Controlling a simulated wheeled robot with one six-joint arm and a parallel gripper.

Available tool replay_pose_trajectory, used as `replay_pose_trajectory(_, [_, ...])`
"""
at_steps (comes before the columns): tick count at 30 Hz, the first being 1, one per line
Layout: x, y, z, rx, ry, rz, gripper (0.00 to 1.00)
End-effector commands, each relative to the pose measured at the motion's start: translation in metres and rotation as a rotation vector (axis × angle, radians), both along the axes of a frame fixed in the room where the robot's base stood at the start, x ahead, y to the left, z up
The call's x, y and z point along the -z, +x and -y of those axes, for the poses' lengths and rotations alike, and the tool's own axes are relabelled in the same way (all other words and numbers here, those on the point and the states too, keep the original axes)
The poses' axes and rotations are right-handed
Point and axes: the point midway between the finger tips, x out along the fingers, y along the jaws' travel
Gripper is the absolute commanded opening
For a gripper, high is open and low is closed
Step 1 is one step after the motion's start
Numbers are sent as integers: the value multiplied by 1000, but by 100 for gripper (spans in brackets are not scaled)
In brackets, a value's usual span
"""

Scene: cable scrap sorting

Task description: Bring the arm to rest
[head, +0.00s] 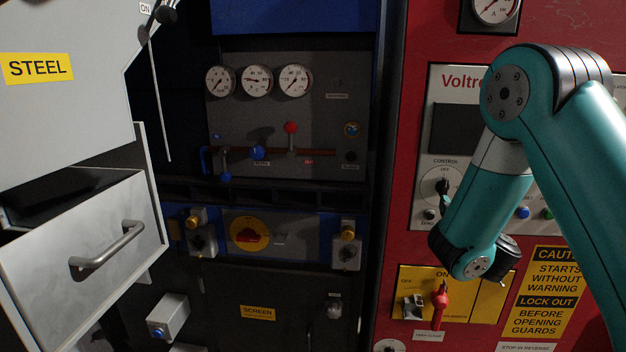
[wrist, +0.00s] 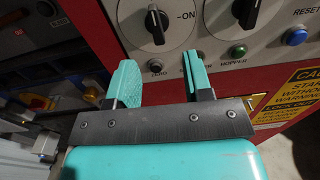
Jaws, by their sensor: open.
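My teal arm comes in from the right in the head view and bends down in front of the red cabinet (head: 394,200). The gripper end is mostly hidden behind the arm's last link in that view. In the wrist view my gripper (wrist: 162,72) is open, with two teal fingers apart and nothing between them. The fingers point toward the grey control panel (wrist: 190,50) on the red cabinet, below a black rotary knob (wrist: 156,22). I cannot tell whether a fingertip touches the panel.
On the left, a grey cabinet labelled STEEL (head: 37,67) has an open drawer (head: 70,265) jutting out. A dark panel with gauges (head: 257,81) and valves stands in the middle. A red handle (head: 439,298) sticks out on a yellow plate (head: 465,300) below my arm.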

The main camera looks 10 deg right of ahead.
Motion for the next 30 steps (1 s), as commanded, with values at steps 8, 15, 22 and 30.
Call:
replay_pose_trajectory(8, [28,-37,-15,328,1003,92,46])
replay_pose_trajectory(15, [73,-126,-137,845,1981,-134,46])
replay_pose_trajectory(22, [67,-253,-235,1414,2197,-512,46])
replay_pose_trajectory(30, [55,-326,-257,1679,2086,-652,46])
